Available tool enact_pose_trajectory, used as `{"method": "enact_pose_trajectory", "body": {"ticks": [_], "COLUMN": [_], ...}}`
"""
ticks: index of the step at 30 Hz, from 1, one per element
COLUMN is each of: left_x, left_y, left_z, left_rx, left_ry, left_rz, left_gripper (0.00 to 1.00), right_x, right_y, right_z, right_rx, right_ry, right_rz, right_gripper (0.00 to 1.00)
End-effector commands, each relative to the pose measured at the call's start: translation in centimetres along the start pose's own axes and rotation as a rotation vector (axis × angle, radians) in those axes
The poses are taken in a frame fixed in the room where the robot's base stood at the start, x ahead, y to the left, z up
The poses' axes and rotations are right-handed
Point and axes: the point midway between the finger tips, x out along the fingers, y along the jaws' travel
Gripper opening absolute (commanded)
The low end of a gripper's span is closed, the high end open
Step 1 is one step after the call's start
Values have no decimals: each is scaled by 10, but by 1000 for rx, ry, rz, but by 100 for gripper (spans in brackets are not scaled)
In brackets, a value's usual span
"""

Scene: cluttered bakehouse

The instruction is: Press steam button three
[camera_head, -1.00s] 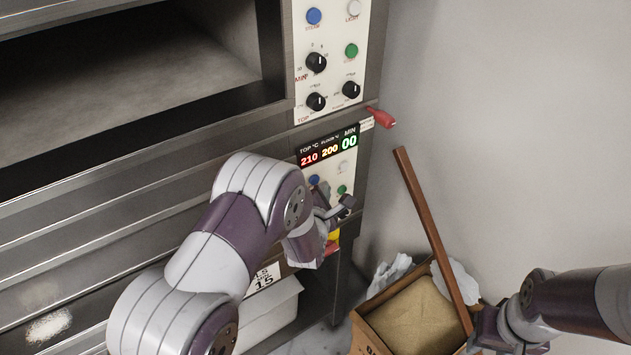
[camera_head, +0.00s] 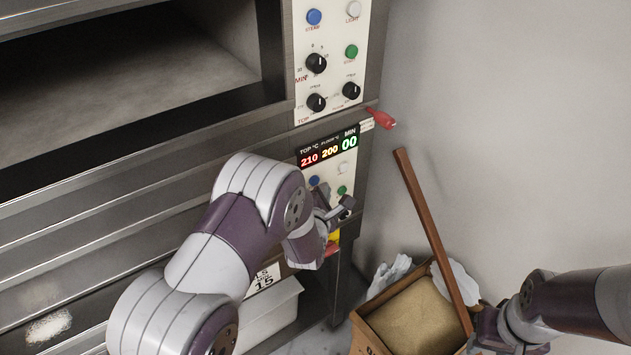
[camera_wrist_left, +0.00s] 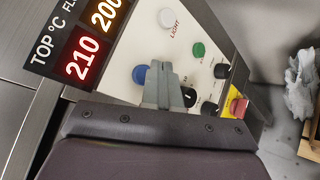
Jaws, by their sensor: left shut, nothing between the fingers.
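The lower oven control panel (camera_head: 328,176) carries a blue button (camera_head: 314,180), which also shows in the left wrist view (camera_wrist_left: 139,74). The blue button's label is not readable in either view. My left gripper (camera_head: 342,204) is shut and empty in front of this panel. In the left wrist view its fingertips (camera_wrist_left: 161,70) appear just right of the blue button and slightly overlap its edge. I cannot tell whether they touch it. My right gripper (camera_head: 482,335) is low at the right, and its finger opening cannot be made out.
An upper panel has its own blue button (camera_head: 314,17) and knobs. The lower panel also has a white button (camera_wrist_left: 167,18), a green button (camera_wrist_left: 198,49) and black knobs. A red handle (camera_head: 381,119) juts from the oven side. A wooden box (camera_head: 365,333) stands at the lower right.

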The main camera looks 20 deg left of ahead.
Motion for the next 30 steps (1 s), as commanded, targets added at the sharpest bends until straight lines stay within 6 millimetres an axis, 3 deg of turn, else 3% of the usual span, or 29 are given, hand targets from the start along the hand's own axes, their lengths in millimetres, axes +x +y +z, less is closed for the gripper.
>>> {"method": "enact_pose_trajectory", "body": {"ticks": [30], "left_x": [6], "left_y": [3], "left_z": [-4], "left_rx": [0], "left_ry": [-1], "left_rz": [1], "left_gripper": [0], "right_x": [8], "right_y": [0], "right_z": [1], "right_rx": [0], "right_ry": [0], "right_rz": [0], "right_gripper": [43]}}
